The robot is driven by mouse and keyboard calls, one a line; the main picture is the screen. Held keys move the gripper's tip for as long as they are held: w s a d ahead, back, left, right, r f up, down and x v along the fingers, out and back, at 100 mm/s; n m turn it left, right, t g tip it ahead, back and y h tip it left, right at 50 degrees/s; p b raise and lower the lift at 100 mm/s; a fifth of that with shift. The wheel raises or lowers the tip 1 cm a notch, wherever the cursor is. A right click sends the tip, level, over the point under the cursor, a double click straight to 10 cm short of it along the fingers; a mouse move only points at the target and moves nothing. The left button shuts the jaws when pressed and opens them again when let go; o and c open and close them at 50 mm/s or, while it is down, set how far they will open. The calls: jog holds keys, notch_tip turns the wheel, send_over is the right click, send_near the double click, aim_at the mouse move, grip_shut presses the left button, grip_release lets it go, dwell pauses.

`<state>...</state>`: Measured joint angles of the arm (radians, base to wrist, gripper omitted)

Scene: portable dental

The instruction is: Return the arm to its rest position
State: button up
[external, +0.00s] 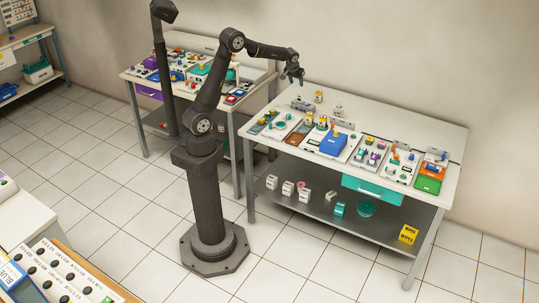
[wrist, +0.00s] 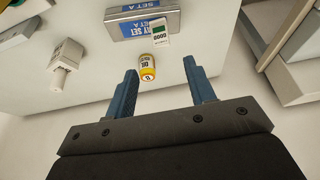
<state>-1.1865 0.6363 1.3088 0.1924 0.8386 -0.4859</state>
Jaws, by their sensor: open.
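My gripper (external: 293,78) is at the end of my dark arm, raised above the back left corner of the right-hand table (external: 430,122). In the wrist view its two blue fingers (wrist: 160,88) are spread apart with nothing held between them. My arm rises from a dark column and is bent at the elbow, reaching to the right.
In the wrist view a grey case with a blue label (wrist: 143,22) lies beyond the bottle. Another crowded table (external: 133,75) stands behind my column. Tiled floor is open in front.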

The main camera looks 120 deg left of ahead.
aim_at(299, 96)
jog(key=x, duration=1.2)
jog(key=shift+f, duration=0.15)
notch_tip(299, 96, up, 2)
jog(key=shift+r, duration=0.55)
jog(key=shift+f, duration=0.1)
